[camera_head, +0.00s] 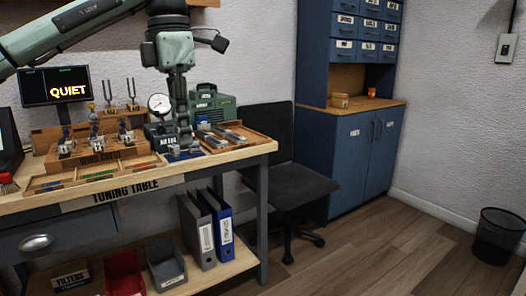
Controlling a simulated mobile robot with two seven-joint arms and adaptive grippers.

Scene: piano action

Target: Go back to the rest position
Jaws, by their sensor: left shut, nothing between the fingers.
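My left arm comes in from the upper left and bends down over the tuning table (130,184). My left gripper (185,150) points straight down and is shut, with nothing seen between its fingers. Its tips are low over a small blue patch on the table top, beside the tray with metal pieces (240,139). I cannot tell whether the tips touch the surface. My right gripper is not in view.
A wooden rack (98,155), a dial gauge (159,104) and a green box (212,105) stand close around the gripper. A display reading QUIET (55,87) is at left. A dark chair (285,165), blue cabinet (365,150) and bin (498,235) stand right. Floor is open in front.

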